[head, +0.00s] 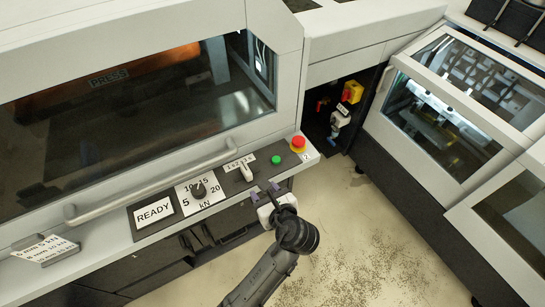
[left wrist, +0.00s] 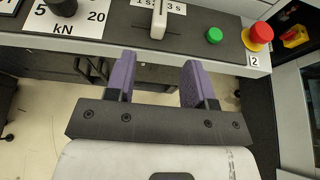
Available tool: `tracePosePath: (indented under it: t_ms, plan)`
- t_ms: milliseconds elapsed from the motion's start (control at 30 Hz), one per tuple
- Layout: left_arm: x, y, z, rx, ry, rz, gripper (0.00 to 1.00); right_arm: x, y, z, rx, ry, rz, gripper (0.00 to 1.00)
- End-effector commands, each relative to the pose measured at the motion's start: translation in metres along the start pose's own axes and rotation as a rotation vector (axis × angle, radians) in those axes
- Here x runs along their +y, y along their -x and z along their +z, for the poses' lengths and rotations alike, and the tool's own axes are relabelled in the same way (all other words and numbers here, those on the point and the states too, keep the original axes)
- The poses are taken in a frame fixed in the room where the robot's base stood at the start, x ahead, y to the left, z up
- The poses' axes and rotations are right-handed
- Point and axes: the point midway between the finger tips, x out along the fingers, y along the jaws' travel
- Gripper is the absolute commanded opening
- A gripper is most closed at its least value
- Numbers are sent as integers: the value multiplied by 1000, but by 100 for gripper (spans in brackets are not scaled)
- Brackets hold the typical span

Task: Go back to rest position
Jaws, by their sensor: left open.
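My left gripper (head: 264,191) is open and empty, just in front of the press's control panel (head: 222,195). Its two purple fingers (left wrist: 152,80) stand apart in the left wrist view and point toward the panel. They touch none of the controls that I can see. The panel carries a black kN dial (head: 199,189), a pale slider lever (head: 246,172) under a 1s–3s scale, a green button (head: 276,160) and a red emergency button (head: 298,144). The lever (left wrist: 158,20) lies beyond the fingers in the wrist view. My right gripper is out of view.
A long grab handle (head: 150,185) runs along the press front. A READY sign (head: 154,211) and a card of kN settings (head: 45,250) are at the left. A recess with a yellow-red switch (head: 352,92) and a glass-lidded machine (head: 440,120) stand right. Floor (head: 360,240) is open at lower right.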

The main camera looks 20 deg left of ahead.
Motion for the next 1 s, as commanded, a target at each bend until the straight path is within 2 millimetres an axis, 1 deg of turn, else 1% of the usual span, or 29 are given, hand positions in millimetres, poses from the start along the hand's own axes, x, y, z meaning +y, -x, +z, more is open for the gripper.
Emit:
tracePosePath:
  t_ms: [233, 367, 467, 567, 633, 767, 800, 900, 1000]
  plan:
    - [0, 0, 0, 0, 16, 0, 49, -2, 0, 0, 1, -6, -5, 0]
    - [0, 0, 0, 0, 139, 0, 49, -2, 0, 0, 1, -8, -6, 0]
    - [0, 0, 0, 2, 336, 2, 49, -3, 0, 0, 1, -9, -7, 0]
    - [-2, 0, -6, 42, 592, -3, 49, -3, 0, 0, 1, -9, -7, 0]
    - [-6, 1, -11, 95, 786, -7, 49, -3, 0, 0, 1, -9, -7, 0]
    - [-13, 10, -14, 235, 1174, -7, 49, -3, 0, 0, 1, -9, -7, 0]
    - [-14, 13, -13, 285, 1294, 2, 49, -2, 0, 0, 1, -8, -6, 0]
    - [-16, 20, -7, 416, 1576, 37, 49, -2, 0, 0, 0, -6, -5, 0]
    - [-14, 26, 2, 542, 1822, 87, 49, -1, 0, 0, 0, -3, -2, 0]
